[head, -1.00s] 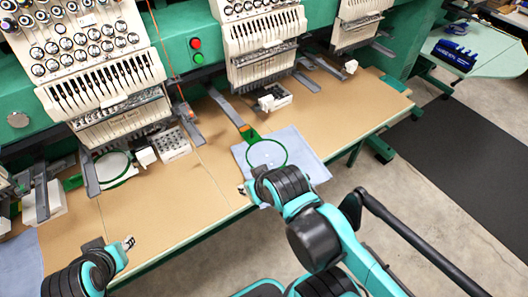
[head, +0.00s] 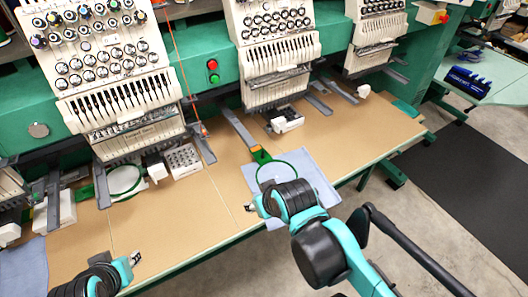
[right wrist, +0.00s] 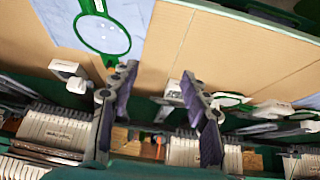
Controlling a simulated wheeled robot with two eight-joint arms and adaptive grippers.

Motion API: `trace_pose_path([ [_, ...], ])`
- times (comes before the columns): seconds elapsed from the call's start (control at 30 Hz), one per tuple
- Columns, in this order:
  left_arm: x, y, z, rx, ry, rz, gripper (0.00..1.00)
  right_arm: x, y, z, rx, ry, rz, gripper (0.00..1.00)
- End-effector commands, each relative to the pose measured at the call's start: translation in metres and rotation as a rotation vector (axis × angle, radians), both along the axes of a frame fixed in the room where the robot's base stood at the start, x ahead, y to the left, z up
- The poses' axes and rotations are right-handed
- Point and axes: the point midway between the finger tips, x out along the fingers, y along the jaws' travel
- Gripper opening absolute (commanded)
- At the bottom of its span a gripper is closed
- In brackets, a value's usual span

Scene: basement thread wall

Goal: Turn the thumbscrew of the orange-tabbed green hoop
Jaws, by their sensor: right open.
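The green hoop (head: 294,166) lies on a light blue cloth (head: 318,180) near the table's front edge in the head view. My right gripper (head: 251,207) is just left of the hoop's near side. In the right wrist view a green hoop (right wrist: 79,37) lies up and left of my open, empty right gripper (right wrist: 158,72). A small green fitting (right wrist: 109,61) on its rim is near the left finger. My left gripper (head: 134,259) hangs at lower left; its opening is unclear.
A grey bar (head: 237,128) reaches toward the tab. A white box (head: 286,120) stands behind the hoop, and a pin tray (head: 184,160) is further left. Another green hoop (head: 139,181) lies at left. The brown tabletop (head: 200,210) between is clear.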

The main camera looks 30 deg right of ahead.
Motion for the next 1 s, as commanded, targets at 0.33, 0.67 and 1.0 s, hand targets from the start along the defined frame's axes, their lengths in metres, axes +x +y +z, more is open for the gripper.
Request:
trace_pose_path([
  [0.33,0.0,0.0,0.018,0.0,0.0,0.0,0.31,0.102,-0.037,0.038,-0.09,0.157,0.278,0.47],
  [0.67,0.0,0.0,0.034,0.0,0.0,0.0,0.31,0.205,-0.101,0.009,-0.108,0.235,0.627,0.47],
  [1.0,0.0,0.0,0.045,0.0,0.0,0.0,0.31,0.263,-0.165,-0.059,-0.095,0.21,0.936,0.47],
])
